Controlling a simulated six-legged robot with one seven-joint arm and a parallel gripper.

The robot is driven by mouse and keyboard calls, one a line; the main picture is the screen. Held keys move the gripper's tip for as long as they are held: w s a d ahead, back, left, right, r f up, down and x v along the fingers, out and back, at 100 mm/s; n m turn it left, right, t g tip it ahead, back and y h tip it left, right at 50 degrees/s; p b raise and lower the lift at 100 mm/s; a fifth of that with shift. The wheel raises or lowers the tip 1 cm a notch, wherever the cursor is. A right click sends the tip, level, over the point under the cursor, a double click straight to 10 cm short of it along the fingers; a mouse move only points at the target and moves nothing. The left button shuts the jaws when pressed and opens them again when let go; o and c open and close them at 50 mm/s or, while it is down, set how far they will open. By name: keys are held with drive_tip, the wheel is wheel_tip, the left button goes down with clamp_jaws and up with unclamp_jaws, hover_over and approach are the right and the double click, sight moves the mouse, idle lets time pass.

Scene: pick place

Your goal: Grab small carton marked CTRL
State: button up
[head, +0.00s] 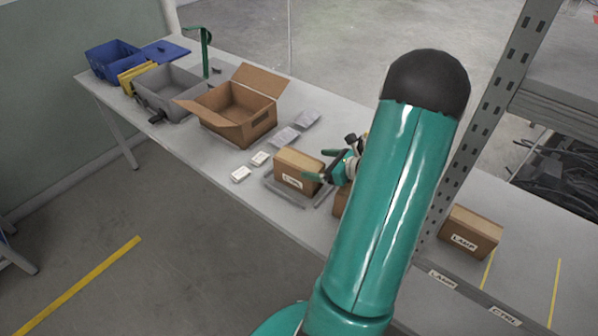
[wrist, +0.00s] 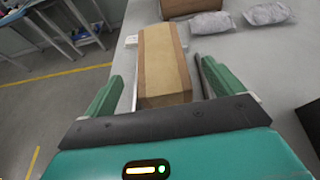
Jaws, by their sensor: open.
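A small brown carton (head: 297,165) sits on the table with a white label on its front that appears to read CTRL. My gripper (head: 322,165) is open at the carton's right end in the head view. In the wrist view the carton (wrist: 165,62) lies lengthwise ahead, with its near end between my two spread green fingers (wrist: 161,70). Gaps show on both sides, and I see no finger pressing on it. The carton's label is not visible in the wrist view.
Another carton (head: 340,203) is partly hidden behind my arm. A LAMP carton (head: 470,232) sits at right by a metal shelf post (head: 490,115).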

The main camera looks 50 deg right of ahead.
sight(299, 160)
drive_tip(key=x, duration=0.6)
drive_tip(key=shift+r, duration=0.1)
drive_tip(key=c, duration=1.7)
drive_tip(key=shift+c, duration=0.3)
drive_tip(key=shift+r, duration=0.15)
